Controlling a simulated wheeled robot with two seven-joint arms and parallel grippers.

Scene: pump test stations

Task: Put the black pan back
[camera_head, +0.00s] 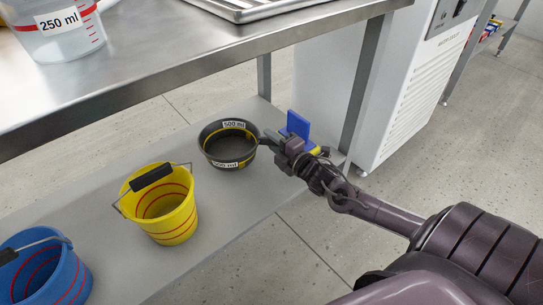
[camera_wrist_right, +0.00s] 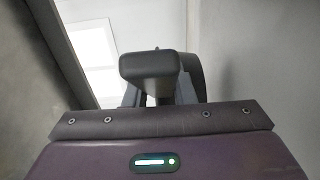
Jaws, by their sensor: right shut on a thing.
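The black pan (camera_head: 228,143) has a yellow inner band and 500 ml labels. It is upright at the lower shelf of the steel table, towards its right end; whether it touches the shelf I cannot tell. My right gripper (camera_head: 280,142) is shut on the pan's handle, to the right of the bowl. In the right wrist view the dark handle end (camera_wrist_right: 150,66) stands between the fingers, and part of the pan is hidden behind it. My left gripper is not in view.
On the lower shelf (camera_head: 110,165) stand a yellow bucket (camera_head: 175,222) and a blue bucket (camera_head: 50,278), left of the pan. A blue object (camera_head: 298,124) is just behind my gripper. The tabletop (camera_head: 150,50) overhangs the shelf, with a table leg (camera_head: 362,80) at right.

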